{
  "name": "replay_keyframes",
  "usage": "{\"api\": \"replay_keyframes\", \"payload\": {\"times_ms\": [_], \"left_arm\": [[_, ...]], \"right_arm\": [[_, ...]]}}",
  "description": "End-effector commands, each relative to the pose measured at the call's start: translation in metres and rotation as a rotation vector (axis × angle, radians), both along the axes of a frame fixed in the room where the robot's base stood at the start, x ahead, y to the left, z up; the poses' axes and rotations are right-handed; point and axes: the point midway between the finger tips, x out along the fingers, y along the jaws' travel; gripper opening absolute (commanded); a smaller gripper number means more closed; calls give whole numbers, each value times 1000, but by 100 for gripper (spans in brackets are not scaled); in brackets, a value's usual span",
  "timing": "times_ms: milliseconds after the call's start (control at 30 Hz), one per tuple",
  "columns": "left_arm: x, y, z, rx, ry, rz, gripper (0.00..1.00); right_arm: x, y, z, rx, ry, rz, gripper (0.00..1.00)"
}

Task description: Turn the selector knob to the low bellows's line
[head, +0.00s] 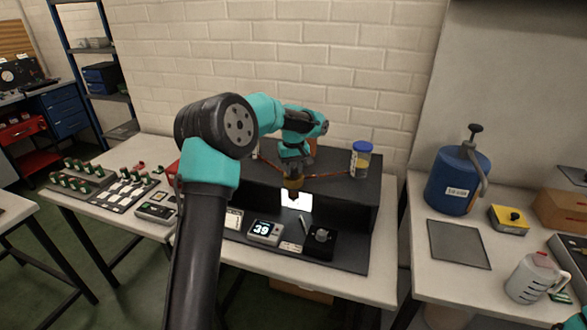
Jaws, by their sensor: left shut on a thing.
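A grey round knob (321,235), which looks like the selector knob, sits on a small black base at the front right of the black bench unit. My left gripper (293,176) is above and behind it, over the middle of the unit. It is shut on a small amber-brown piece (293,184) above a bright white panel (297,200). Thin orange-red lines run to the right from near that piece. I cannot make out the low bellows or the knob's pointer. My right gripper is out of view; only a teal bit of that arm shows at the bottom right corner.
A blue-lidded jar (361,158) stands on the unit's right. The left side holds several small parts and trays. A blue pump canister (456,182) and a jug (533,278) stand on the right table.

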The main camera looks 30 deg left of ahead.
Motion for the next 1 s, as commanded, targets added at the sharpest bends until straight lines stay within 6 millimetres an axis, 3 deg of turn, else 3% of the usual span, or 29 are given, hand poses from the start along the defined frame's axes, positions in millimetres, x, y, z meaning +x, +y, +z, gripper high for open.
{"api": "replay_keyframes", "payload": {"times_ms": [467, 1000], "left_arm": [[0, 0, 0, 0, 0, -158, 8], [0, 0, 1, 1, -1, -637, 8]], "right_arm": [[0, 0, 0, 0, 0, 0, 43], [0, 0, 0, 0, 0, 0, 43]]}}
